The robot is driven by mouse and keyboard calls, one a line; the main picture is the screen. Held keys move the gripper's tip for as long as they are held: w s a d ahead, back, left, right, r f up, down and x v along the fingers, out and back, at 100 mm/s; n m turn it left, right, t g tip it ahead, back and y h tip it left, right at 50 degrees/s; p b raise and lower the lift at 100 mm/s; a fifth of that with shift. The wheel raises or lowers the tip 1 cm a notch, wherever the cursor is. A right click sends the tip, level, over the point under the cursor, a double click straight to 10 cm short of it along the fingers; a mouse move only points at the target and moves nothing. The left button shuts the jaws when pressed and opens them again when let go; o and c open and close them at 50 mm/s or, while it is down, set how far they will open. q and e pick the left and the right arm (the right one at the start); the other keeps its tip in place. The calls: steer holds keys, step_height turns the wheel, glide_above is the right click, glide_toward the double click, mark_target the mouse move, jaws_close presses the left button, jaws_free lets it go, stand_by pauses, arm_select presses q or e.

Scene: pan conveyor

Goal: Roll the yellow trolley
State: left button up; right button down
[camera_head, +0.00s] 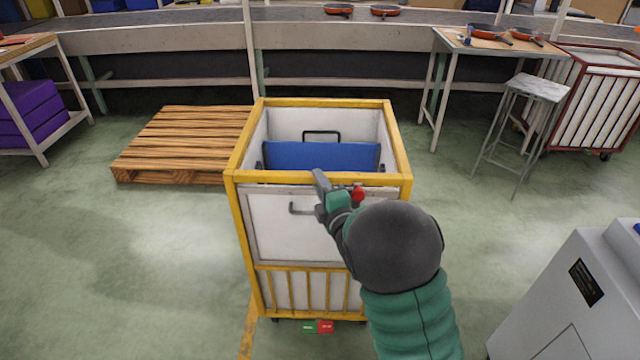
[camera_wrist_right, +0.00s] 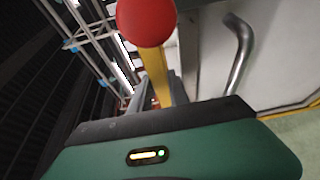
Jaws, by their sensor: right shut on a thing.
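The yellow trolley (camera_head: 233,200) stands upright in the middle of the head view, a yellow frame with white panels. A blue thing (camera_head: 320,156) with a dark handle lies inside it. My right gripper (camera_head: 318,182) is at the trolley's near top rail, shut on the rail. In the right wrist view the yellow rail (camera_wrist_right: 154,70) runs in between my fingers (camera_wrist_right: 152,92). A metal handle (camera_head: 300,209) on the front panel is beside the gripper and partly hidden by it; it also shows in the wrist view (camera_wrist_right: 238,50). My left gripper is not in view.
A wooden pallet (camera_head: 185,135) lies left of the trolley. A stool (camera_head: 522,118) and a table (camera_head: 485,44) stand to the right. A grey machine (camera_head: 575,290) is at the near right. The conveyor (camera_head: 340,38) runs along the back. Floor at the left is clear.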

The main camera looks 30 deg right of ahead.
steer(key=shift+a+f, duration=0.2)
steer(key=shift+f, duration=0.05)
steer(key=c, duration=1.5)
jaws_free()
steer(key=s+p, duration=0.3)
steer(key=s, duration=0.1)
steer(key=s+a+p, duration=0.1)
steer(key=s+p, duration=0.5)
steer(key=s, duration=0.1)
steer(key=shift+s+a, duration=0.3)
steer(key=shift+s, duration=0.05)
